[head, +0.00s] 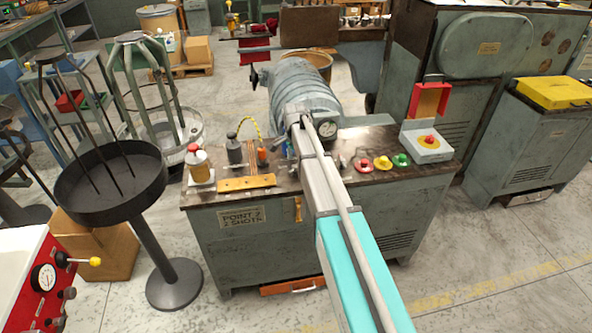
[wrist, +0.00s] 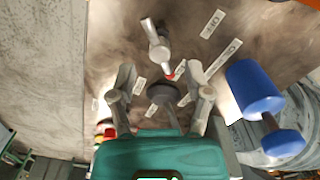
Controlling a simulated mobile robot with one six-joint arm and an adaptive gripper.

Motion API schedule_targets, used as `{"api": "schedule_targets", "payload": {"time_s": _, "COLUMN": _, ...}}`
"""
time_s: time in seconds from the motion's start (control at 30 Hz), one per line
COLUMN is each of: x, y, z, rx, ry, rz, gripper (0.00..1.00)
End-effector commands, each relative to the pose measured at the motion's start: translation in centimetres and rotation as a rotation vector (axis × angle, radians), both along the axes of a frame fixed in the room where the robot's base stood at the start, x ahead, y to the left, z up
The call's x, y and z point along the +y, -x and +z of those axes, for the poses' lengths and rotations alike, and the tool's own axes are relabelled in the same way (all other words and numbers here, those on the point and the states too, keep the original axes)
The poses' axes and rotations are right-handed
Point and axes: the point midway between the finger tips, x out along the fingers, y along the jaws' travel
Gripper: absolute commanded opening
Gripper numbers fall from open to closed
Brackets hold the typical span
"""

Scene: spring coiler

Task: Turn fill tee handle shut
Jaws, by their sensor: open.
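In the wrist view my gripper (wrist: 166,84) is open, its two grey fingers spread over a dark worktop. A dark round knob or handle (wrist: 163,95) on a stem shows between the fingers, with no clear contact on either side. Beyond the fingertips stands a grey metal lever (wrist: 157,45) with a red tip pointing toward the gripper. I cannot tell which of these two is the fill tee handle. Small white labels lie around them, one of which seems to read OFF (wrist: 212,24). In the head view my arm covers the gripper and this spot.
The bench (head: 330,215) carries a red-capped bottle (head: 198,160), a yellow bar (head: 246,183), coloured buttons (head: 383,162) and a switch box (head: 427,145). A grey ribbed coiler body (head: 300,85) rises behind.

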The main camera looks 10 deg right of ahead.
Motion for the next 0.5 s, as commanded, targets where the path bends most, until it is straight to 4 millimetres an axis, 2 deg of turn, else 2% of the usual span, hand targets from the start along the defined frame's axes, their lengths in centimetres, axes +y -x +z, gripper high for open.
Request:
{"api": "schedule_targets", "payload": {"time_s": 0.03, "x": 0.0, "y": 0.0, "z": -0.8, "rx": 0.000, "ry": 0.000, "rz": 0.000, "gripper": 0.64}}
{"api": "schedule_targets", "payload": {"time_s": 0.2, "x": 0.0, "y": 0.0, "z": -2.0, "rx": 0.000, "ry": 0.000, "rz": 0.000, "gripper": 0.64}}
{"api": "schedule_targets", "payload": {"time_s": 0.5, "x": -0.1, "y": 0.0, "z": -3.0, "rx": 0.000, "ry": 0.000, "rz": -0.001, "gripper": 0.64}}
